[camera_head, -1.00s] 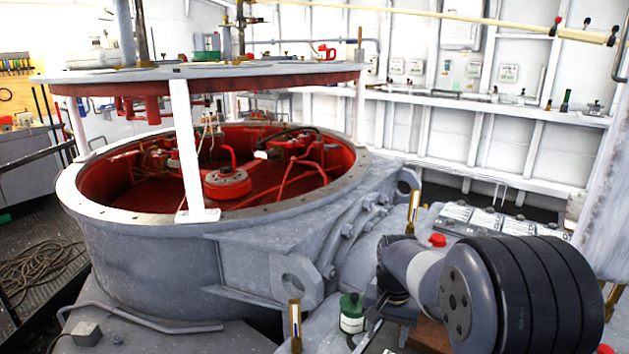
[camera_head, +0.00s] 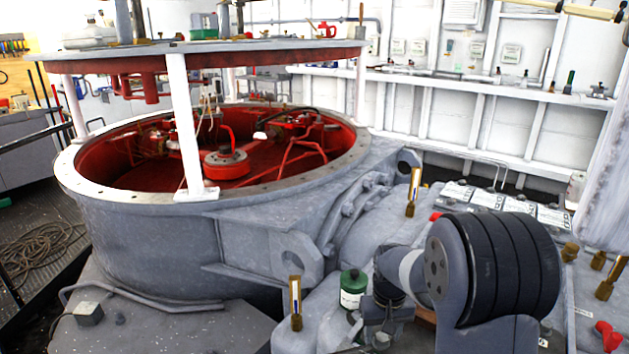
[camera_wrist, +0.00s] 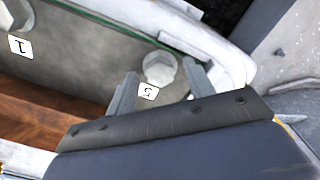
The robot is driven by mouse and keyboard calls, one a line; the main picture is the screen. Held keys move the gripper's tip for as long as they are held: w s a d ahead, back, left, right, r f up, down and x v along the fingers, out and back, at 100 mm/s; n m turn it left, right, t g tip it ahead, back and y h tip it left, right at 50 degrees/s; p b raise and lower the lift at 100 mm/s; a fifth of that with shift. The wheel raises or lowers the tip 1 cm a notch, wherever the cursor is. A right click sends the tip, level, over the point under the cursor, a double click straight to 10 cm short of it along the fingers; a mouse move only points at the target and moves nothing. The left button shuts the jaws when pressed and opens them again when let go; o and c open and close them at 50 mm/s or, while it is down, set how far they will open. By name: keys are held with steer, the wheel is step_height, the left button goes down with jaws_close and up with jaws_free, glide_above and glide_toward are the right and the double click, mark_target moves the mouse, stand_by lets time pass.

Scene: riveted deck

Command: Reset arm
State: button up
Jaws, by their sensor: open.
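In the wrist view my gripper (camera_wrist: 161,69) is open, its two grey fingers apart. A pale hexagonal bolt head (camera_wrist: 160,68) shows between the fingertips in the picture, with a white tag marked 5 beside it. I cannot tell whether the fingers touch it. In the head view my arm is folded at the lower right, and its wrist end points down beside a green-topped canister (camera_head: 353,289). The fingertips are not clear there.
A large round grey housing (camera_head: 150,245) with a red interior fills the left. Brass-coloured posts (camera_head: 296,302) stand near my arm. White labelled boxes (camera_head: 487,197) lie behind it. In the wrist view there is a second tag marked 1 (camera_wrist: 20,46) and a brown wooden strip (camera_wrist: 40,110).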

mark_target(382, 337)
steer(key=shift+n, duration=0.5)
step_height(382, 337, up, 11)
steer(key=m+p, duration=0.2)
steer(key=m, duration=1)
steer(key=shift+r+p, duration=0.1)
steer(key=shift+p, duration=0.2)
